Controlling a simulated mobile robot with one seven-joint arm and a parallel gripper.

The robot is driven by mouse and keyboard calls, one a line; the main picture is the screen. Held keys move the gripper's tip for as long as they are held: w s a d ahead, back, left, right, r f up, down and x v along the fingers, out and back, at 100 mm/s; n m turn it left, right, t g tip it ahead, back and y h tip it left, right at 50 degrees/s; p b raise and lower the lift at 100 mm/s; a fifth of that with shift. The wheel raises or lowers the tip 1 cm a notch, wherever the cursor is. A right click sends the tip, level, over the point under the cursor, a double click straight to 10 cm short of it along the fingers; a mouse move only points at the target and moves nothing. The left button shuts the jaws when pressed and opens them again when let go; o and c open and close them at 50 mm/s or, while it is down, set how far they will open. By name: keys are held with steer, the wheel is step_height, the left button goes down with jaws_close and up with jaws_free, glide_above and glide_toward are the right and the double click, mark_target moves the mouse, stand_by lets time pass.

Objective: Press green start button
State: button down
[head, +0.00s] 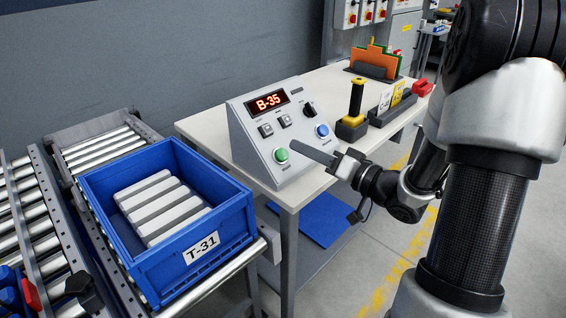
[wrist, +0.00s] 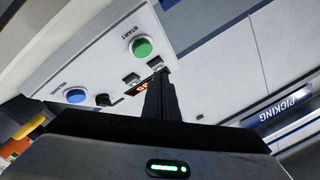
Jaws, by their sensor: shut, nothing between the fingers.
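The green start button (head: 281,155) is on the lower left of a sloped grey control box (head: 246,131) on the white table. It also shows in the wrist view as a round green button (wrist: 142,48) beside the word START. A blue button (head: 322,130) is to its right on the same panel. My gripper (head: 295,146) is shut and empty, its narrow dark fingers pointing left just right of the green button in the head view. In the wrist view the fingers (wrist: 158,98) are together, below and right of the green button, with a gap in the picture; contact is not visible.
A red display (head: 269,103) reads B-35. A blue crate (head: 215,184) labelled T-31 holds several grey bars on a roller conveyor (head: 100,151) at left. A black and yellow handled tool (head: 355,105) and card holders stand right on the table (head: 322,89).

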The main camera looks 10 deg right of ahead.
mark_target(281, 151)
steer(key=shift+w+a+f+b, duration=0.2)
steer(key=shift+w+a+f, duration=0.2)
steer(key=shift+f, duration=0.2)
steer(key=shift+w+a+f+b, duration=0.2)
steer(key=shift+w+a+f, duration=0.05)
steer(key=shift+w+f, duration=0.3)
stand_by(1.3)
steer(key=shift+w+a+f, duration=0.15)
steer(key=shift+w+f, duration=0.05)
steer(key=shift+f, duration=0.1)
steer(key=shift+w+a+f+b, duration=0.35)
steer(key=shift+w+f+b, duration=0.1)
steer(key=shift+f, duration=0.15)
stand_by(1.1)
steer(key=shift+s+d+r+p, duration=0.5)
steer(key=shift+s+r+p, duration=0.2)
steer(key=shift+r+p, duration=0.25)
